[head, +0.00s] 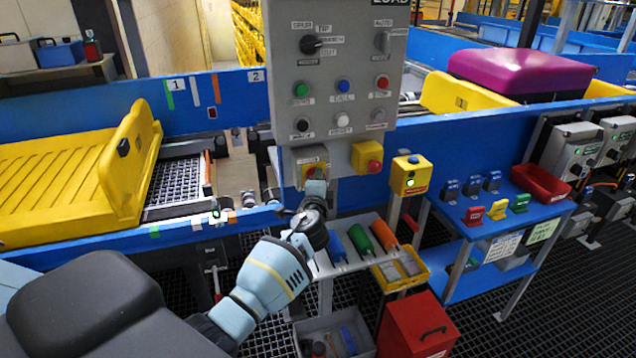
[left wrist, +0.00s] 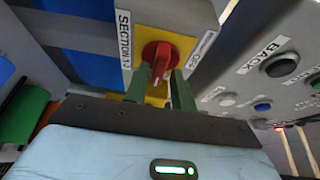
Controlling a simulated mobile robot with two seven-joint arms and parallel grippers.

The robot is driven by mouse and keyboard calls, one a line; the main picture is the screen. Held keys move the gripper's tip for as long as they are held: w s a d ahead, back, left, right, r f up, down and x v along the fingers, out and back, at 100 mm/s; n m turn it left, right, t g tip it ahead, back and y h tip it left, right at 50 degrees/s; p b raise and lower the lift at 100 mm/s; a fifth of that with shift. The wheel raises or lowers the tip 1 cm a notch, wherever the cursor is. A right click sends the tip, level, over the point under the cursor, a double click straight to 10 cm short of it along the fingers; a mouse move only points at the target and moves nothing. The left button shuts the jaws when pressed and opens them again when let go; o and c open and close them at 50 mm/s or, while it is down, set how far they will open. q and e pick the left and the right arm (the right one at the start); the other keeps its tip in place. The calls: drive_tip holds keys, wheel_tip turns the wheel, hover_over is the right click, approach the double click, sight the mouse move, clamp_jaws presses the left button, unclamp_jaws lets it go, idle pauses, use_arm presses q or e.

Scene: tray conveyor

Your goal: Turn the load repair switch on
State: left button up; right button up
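The red rotary switch (left wrist: 160,60) sits on a yellow plate on the grey box below the panel. Its label reads "SECTION 1-" and more, and a second label on the right is hard to read. It also shows in the head view (head: 314,166), partly behind my gripper. I cannot read "load repair" on it. My left gripper (left wrist: 161,84) is at the switch, one green finger on each side of the red handle. The fingers stand apart, and I cannot tell if they touch it. In the head view the left gripper (head: 315,190) reaches up to the box from below.
The grey control panel (head: 345,95) with knobs and buttons hangs directly above. A red button on a yellow box (head: 367,158) is close on the right. Below are a rack of coloured tools (head: 362,240) and a red toolbox (head: 415,325). A yellow tray (head: 60,180) stands left.

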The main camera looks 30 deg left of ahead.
use_arm(q)
drive_tip(key=shift+o, duration=0.7)
drive_tip(key=shift+f, duration=0.1)
drive_tip(key=v, duration=0.8)
drive_tip(key=shift+w, duration=0.1)
